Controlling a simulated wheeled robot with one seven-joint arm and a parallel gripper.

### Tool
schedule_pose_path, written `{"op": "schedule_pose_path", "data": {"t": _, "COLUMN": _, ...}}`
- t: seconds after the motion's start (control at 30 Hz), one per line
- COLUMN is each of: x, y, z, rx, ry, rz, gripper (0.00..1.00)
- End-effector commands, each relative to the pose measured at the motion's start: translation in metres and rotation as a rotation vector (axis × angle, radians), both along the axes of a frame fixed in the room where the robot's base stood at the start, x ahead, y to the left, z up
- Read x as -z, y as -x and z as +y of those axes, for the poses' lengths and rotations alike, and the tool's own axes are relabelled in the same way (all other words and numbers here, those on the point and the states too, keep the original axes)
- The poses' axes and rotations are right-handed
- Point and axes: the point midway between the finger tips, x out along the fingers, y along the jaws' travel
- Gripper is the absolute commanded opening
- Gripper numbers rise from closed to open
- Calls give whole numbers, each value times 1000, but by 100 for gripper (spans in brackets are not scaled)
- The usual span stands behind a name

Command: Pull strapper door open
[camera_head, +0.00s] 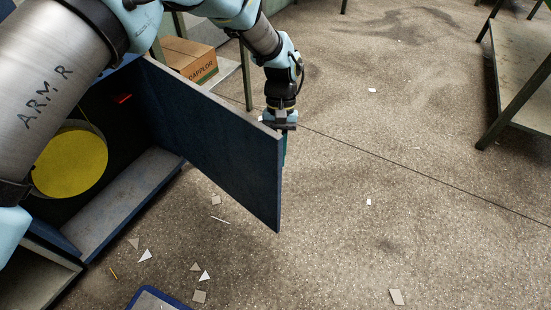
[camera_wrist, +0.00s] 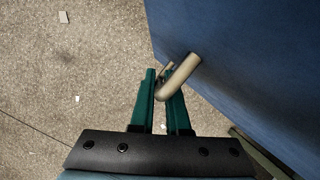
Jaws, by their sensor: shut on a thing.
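The strapper door (camera_head: 215,135) is a dark blue panel. It stands swung out from the blue strapper cabinet (camera_head: 125,205), whose inside is in view with a yellow disc (camera_head: 70,163). My gripper (camera_head: 281,135) is at the door's outer edge, on its far side, and is partly hidden by the door. In the wrist view the green fingers (camera_wrist: 160,98) of my gripper are shut on the pale bar handle (camera_wrist: 181,76) of the door. The door's blue face (camera_wrist: 240,60) fills the right of that view.
A cardboard box (camera_head: 188,60) is behind the door. A table (camera_head: 520,75) stands at the right. Paper scraps (camera_head: 204,276) lie on the floor, and a blue-rimmed item (camera_head: 150,292) is at the bottom edge. The floor right of the door is mostly clear.

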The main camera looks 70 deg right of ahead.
Motion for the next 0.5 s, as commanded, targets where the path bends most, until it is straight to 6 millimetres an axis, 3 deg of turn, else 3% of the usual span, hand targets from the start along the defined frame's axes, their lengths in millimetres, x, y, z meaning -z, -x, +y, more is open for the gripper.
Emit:
{"op": "schedule_pose_path", "data": {"t": 0.3, "x": 1, "y": 1, "z": 0, "rx": 0, "ry": 1, "rz": 2, "gripper": 0}}
{"op": "schedule_pose_path", "data": {"t": 0.33, "x": 1, "y": 1, "z": 0, "rx": 0, "ry": 1, "rz": 2, "gripper": 15}}
{"op": "schedule_pose_path", "data": {"t": 0.5, "x": 1, "y": 1, "z": 0, "rx": 0, "ry": 0, "rz": 1, "gripper": 34}}
